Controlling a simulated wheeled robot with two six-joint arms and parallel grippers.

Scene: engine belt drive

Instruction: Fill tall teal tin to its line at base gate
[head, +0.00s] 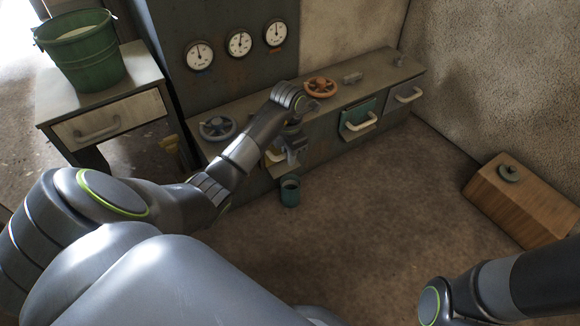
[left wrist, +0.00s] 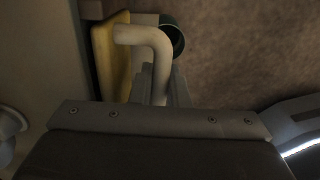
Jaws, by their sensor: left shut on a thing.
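The teal tin (head: 290,192) stands upright on the floor in front of the low bench, below my left gripper. Its mouth looks dark, and I cannot make out a line or a fill level. In the left wrist view, the tin (left wrist: 172,40) shows partly behind a pale bent handle (left wrist: 150,38). My left gripper (head: 291,152) is at the bench front, shut on this handle, beside a yellow panel (left wrist: 110,55). In the head view the gripper hides most of that panel. My right arm shows at the lower right, but its gripper is out of view.
The bench (head: 333,92) carries a grey handwheel (head: 217,128) and an orange handwheel (head: 320,87). A teal panel (head: 358,119) and a grey panel (head: 404,94) have pale handles. A green bucket (head: 84,55) stands upper left, a wooden box (head: 522,205) right. The middle floor is clear.

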